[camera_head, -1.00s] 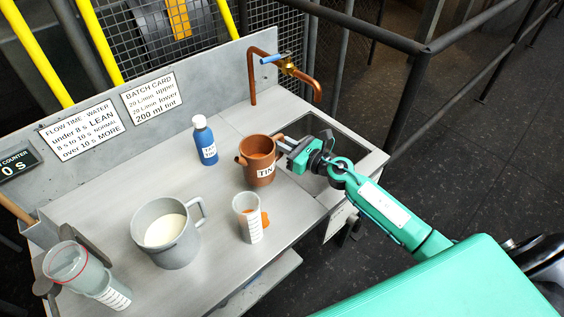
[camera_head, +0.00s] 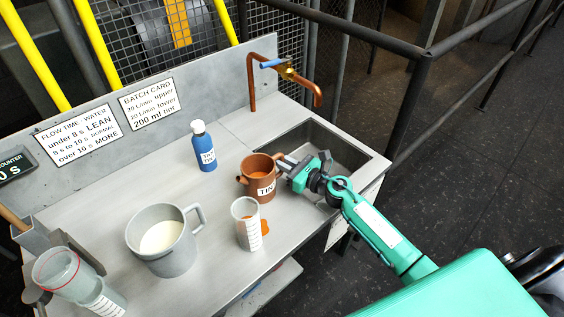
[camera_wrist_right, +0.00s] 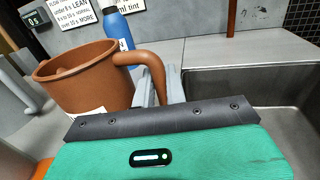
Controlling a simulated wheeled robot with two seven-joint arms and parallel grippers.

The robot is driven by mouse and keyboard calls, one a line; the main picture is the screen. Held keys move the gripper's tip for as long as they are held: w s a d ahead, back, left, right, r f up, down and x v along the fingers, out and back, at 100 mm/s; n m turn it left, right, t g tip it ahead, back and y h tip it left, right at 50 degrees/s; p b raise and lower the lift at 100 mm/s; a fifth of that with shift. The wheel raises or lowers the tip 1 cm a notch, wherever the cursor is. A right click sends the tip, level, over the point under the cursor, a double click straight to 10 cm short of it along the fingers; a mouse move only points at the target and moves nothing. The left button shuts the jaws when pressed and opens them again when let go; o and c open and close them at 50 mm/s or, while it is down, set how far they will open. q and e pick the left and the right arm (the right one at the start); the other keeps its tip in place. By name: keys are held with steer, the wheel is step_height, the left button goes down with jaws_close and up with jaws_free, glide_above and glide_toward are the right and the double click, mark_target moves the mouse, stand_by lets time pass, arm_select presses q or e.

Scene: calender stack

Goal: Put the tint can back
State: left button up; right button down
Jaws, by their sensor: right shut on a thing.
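The tint can (camera_head: 257,188) is a brown pot with a "TIN…" label and orange liquid inside. It is upright at the counter's right, beside the sink; I cannot tell whether its base touches the counter. My right gripper (camera_head: 283,164) comes from the right and is shut on the can's handle. In the right wrist view, the can (camera_wrist_right: 85,80) is left of the fingers, and its curved handle (camera_wrist_right: 150,62) passes between them. My left gripper is not in view.
A clear measuring beaker (camera_head: 247,228) stands just in front of the can, with an orange patch beside it. A blue bottle (camera_head: 206,155) stands behind-left. A grey jug (camera_head: 165,252) holds cream liquid. The sink (camera_head: 338,158) and copper tap (camera_head: 283,72) are right.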

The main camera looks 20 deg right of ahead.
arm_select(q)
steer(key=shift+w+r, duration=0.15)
arm_select(e)
steer(key=c, duration=1.4)
jaws_free()
steer(key=shift+c, duration=0.2)
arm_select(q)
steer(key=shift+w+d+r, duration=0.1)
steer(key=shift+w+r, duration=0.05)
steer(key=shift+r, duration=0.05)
